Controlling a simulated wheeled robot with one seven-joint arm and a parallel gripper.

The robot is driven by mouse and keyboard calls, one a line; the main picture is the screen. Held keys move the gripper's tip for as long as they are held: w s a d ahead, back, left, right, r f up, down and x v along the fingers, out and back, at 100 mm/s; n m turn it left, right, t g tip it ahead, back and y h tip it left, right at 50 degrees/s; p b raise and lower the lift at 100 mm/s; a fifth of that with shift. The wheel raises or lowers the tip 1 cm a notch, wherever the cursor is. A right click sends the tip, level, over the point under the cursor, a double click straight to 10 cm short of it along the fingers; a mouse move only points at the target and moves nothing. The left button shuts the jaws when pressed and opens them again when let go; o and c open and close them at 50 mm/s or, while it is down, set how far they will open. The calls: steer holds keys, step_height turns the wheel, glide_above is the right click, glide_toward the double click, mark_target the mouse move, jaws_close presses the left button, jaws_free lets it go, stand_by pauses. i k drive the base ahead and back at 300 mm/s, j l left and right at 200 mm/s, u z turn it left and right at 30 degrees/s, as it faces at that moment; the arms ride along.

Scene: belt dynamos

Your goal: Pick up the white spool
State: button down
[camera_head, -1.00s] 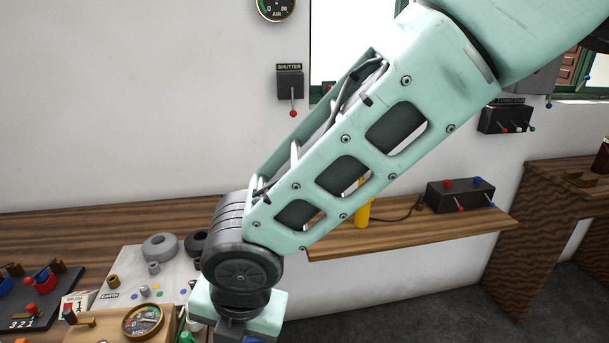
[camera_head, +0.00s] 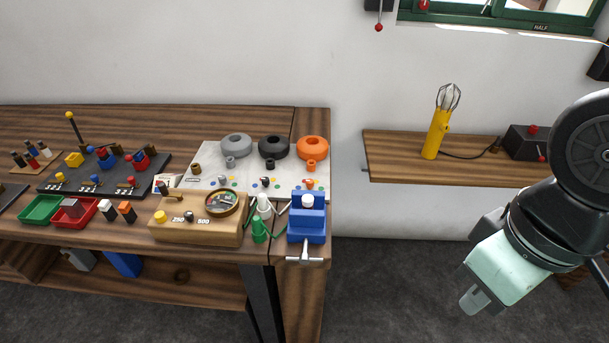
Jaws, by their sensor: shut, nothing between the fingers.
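A small white spool (camera_head: 264,204) stands near the front right of the workbench, between the wooden meter box and the blue vise. A green spool (camera_head: 259,231) stands just in front of it and hides part of its base. Green strands show beside the two. My gripper (camera_head: 474,299) is at the lower right, over the floor and well to the right of the workbench. It is shut and empty, apart from the spool, with its fingers pointing down and left.
The blue vise (camera_head: 306,218) stands close to the right of the spools, its handle over the front edge. The wooden meter box (camera_head: 199,229) is close on the left. A wall shelf (camera_head: 393,160) holds a yellow lamp (camera_head: 437,134). Floor is clear between bench and gripper.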

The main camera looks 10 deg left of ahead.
mark_target(307, 200)
steer(key=k+u, duration=0.15)
steer(key=u, duration=0.25)
steer(key=k+u, duration=0.1)
steer(key=u, duration=0.3)
steer(key=i+j, duration=0.15)
steer(key=j, duration=0.35)
steer(key=i+j+z, duration=0.15)
steer(key=j, duration=0.8)
steer(key=i+j+z, duration=0.1)
steer(key=j, duration=0.45)
steer(key=z, duration=1.4)
steer(key=j, duration=0.1)
